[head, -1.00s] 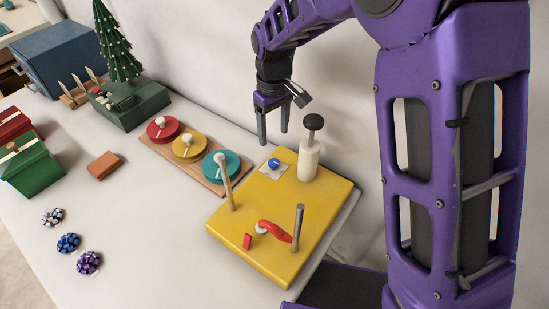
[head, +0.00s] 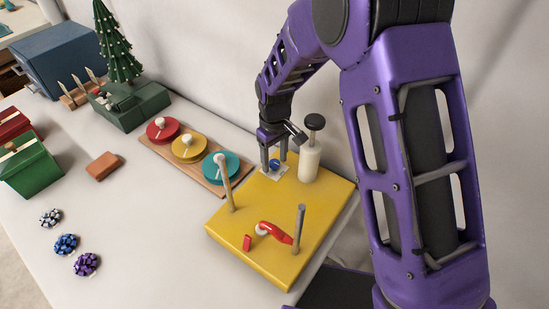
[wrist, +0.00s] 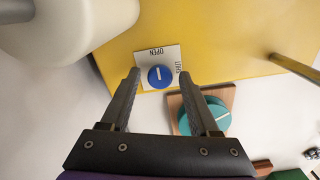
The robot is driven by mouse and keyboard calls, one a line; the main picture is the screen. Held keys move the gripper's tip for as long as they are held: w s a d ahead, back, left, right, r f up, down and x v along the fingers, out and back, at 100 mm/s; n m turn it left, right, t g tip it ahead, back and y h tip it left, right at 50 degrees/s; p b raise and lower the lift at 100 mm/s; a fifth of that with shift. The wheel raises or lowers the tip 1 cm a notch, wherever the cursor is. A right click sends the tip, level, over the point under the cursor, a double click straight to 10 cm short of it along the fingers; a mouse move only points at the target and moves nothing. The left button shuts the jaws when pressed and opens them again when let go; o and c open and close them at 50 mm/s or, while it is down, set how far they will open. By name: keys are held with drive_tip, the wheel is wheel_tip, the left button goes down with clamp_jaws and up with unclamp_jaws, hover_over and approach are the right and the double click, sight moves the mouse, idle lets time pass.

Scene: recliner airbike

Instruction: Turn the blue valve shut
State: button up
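The blue valve (head: 274,164) is a small round knob on a white label plate (head: 283,174) at the back left corner of the yellow board (head: 300,205). In the wrist view the blue valve (wrist: 160,76) has a white line pointing toward the word OPEN; a second word, partly hidden, is at the plate's right side. My gripper (head: 275,164) is open above the valve. In the wrist view my gripper (wrist: 160,74) has one fingertip on each side of the valve, with gaps. I cannot tell how far the tips reach down beside it.
A teal disc (head: 221,168) is close on the left.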

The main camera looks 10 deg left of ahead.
clamp_jaws()
drive_tip(key=shift+m, duration=0.3)
drive_tip(key=m, duration=0.3)
drive_tip(key=shift+m, duration=0.3)
drive_tip(key=m, duration=0.4)
drive_tip(key=shift+r+m, duration=0.1)
drive_tip(key=shift+m, duration=0.2)
drive_tip(key=m+p, duration=0.1)
drive_tip(key=m, duration=0.3)
drive_tip(key=shift+a+m, duration=0.1)
drive_tip(key=shift+m, duration=0.2)
drive_tip(key=shift+m+p, duration=0.7)
drive_tip(key=shift+m, duration=1.6)
